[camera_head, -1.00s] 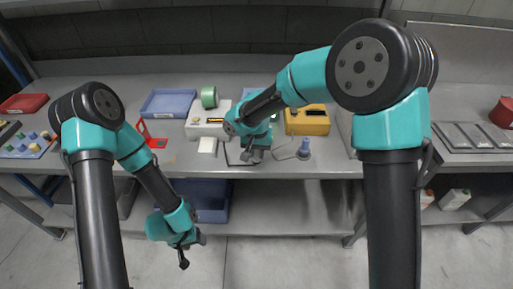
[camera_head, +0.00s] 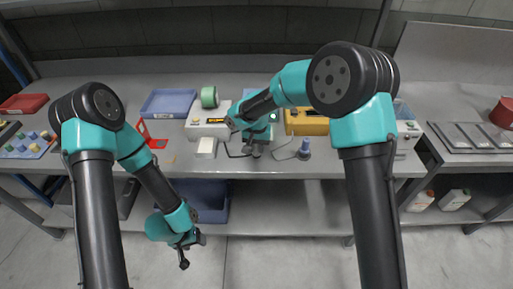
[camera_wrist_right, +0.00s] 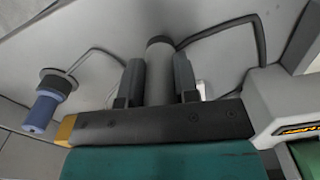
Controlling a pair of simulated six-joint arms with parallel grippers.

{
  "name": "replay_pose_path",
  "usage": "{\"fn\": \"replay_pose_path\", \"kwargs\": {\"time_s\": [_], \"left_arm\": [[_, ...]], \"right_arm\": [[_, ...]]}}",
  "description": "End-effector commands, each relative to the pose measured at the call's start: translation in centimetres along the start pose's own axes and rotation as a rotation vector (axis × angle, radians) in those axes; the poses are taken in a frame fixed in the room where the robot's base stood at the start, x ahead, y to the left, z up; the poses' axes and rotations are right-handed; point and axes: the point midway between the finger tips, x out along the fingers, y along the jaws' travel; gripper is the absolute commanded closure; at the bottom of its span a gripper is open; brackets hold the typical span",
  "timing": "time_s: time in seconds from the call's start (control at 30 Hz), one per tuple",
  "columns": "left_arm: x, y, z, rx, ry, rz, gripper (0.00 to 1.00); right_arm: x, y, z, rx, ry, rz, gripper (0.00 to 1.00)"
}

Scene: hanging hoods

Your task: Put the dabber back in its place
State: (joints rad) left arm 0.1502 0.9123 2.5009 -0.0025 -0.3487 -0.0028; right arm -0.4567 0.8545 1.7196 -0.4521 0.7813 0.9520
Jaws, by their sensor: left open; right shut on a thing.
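My right gripper (camera_head: 254,153) is low over the front part of the bench, near its middle. In the right wrist view its two fingers (camera_wrist_right: 158,85) are closed on a grey cylinder (camera_wrist_right: 159,65), which I take to be the dabber. Its far end is rounded; its lower part is hidden behind the gripper body. I cannot tell whether it touches the bench. A blue upright piece with a dark collar (camera_head: 304,148) stands to the right; it also shows in the right wrist view (camera_wrist_right: 45,105). My left gripper (camera_head: 184,262) is open and empty, below the bench's front edge.
Thin dark cables lie on the bench around the right gripper. A white-grey box (camera_head: 206,122), a white block (camera_head: 206,147) and a yellow box (camera_head: 306,122) stand nearby. A green roll (camera_head: 209,97) and a blue tray (camera_head: 168,103) are further left. Bare bench lies around (camera_head: 335,163).

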Motion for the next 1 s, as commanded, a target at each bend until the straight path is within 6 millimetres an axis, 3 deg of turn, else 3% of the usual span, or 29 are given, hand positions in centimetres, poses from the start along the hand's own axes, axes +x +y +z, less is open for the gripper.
{"fn": "replay_pose_path", "kwargs": {"time_s": [0.47, 0.5, 0.73, 1.0], "left_arm": [[0.00, 0.00, 0.00, 0.000, 0.000, 0.000, 0.40], [0.00, 0.00, 0.00, 0.000, 0.000, 0.000, 0.40], [0.00, 0.00, 0.00, 0.000, 0.000, 0.000, 0.40], [0.00, 0.00, 0.00, 0.000, 0.000, 0.000, 0.40]], "right_arm": [[0.85, 0.01, -0.02, 0.000, 0.001, 0.000, 0.87], [0.86, 0.00, -0.02, 0.000, 0.001, 0.000, 0.69], [0.84, 0.00, -0.02, 0.000, 0.001, 0.000, 0.47], [0.79, 0.00, -0.02, 0.000, 0.001, -0.001, 0.46]]}}
